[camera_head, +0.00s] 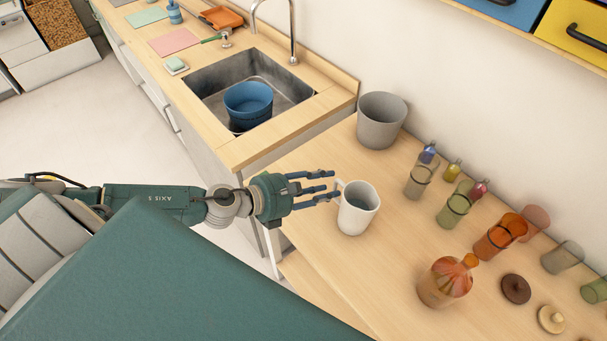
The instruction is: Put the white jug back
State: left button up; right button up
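The white jug (358,208) stands upright on the wooden table, with its handle on the left side facing my gripper. My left gripper (325,186) comes in from the left at the jug's height in the picture. Its dark fingers are extended and spread apart, with the tips right at the handle. I cannot tell whether they touch it. The gripper holds nothing that I can see. My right gripper is not in view.
A grey bin (381,120) stands behind the jug against the wall. Several glasses and small bottles stand to the right, with an orange-red carafe (444,284) nearer. A sink (212,82) with a blue tub (248,103) is at the upper left. The table around the jug is clear.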

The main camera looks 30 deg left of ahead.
pick_arm(q)
jog(key=b+v, duration=0.2)
jog(key=v, duration=0.7)
dwell(0.6)
